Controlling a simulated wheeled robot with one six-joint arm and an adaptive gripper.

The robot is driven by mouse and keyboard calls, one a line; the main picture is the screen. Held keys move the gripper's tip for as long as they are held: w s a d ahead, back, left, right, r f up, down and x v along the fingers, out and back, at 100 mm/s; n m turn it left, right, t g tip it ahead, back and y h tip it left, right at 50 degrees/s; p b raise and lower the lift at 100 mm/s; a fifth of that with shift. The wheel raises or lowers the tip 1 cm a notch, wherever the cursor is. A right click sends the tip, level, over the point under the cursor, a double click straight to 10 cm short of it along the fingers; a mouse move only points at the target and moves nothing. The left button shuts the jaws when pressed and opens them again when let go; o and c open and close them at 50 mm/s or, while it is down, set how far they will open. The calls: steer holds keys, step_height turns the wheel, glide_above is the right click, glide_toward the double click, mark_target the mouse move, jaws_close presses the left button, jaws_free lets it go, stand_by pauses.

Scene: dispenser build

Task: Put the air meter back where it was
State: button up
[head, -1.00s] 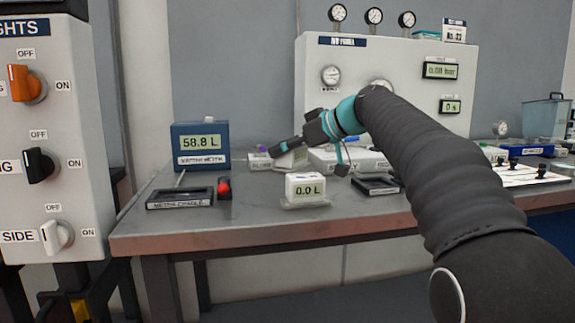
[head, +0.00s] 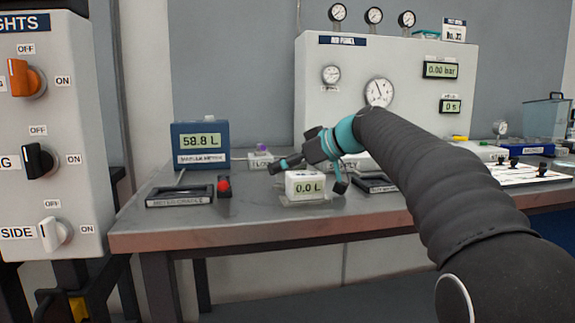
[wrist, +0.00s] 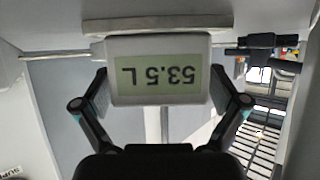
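A white meter box (head: 305,184) reading 0.0 L stands upright on a pale base plate near the bench's front edge. I take it to be the air meter, though its label is unreadable. My gripper (head: 307,178) is behind it, its dark fingers spread to left and right with small apparent gaps. In the wrist view, the fingers flank a white box (wrist: 158,96) whose display reads 53.5 L, upside down. I cannot tell whether this is another face of the same box. A dark tray labelled meter cradle (head: 180,203) lies empty at the left.
A blue water meter (head: 201,143) reading 58.8 L stands behind the cradle. A red knob (head: 224,186) sits beside the cradle. Another dark tray (head: 376,184) lies right of the white box, partly behind my arm. A gauge panel (head: 450,110) stands at the back.

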steer(key=shift+r, duration=0.2)
steer(key=shift+s+d+r, duration=0.1)
steer(key=shift+s+d, duration=0.05)
steer(key=shift+d, duration=0.15)
steer(key=v, duration=1.1)
steer(key=shift+d, duration=0.15)
